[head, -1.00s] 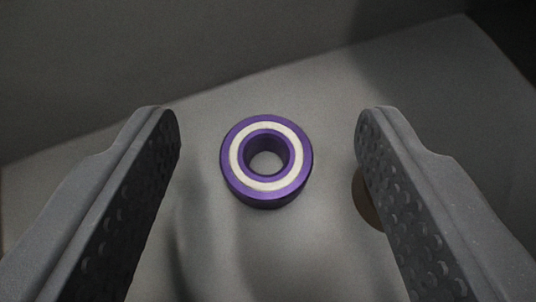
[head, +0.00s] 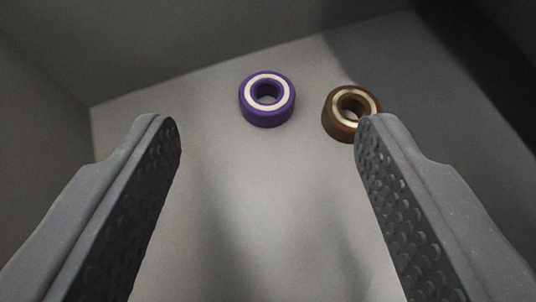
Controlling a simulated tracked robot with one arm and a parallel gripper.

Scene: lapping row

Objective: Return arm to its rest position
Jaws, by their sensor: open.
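My gripper (head: 267,125) is open, with its two grey textured fingers wide apart at the left and right of the head view. Nothing is held between them. A purple ring with a white band on its top (head: 267,112) lies flat on the grey floor of a container, beyond the fingertips and apart from them. A brown ring with a pale band (head: 340,122) lies to its right. The right fingertip covers a small part of the brown ring's lower right edge in the picture.
The container's grey floor (head: 240,210) is bare between the fingers. Its walls rise at the back (head: 200,40), left (head: 40,150) and right (head: 480,130). A dark shadow lies along the right side.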

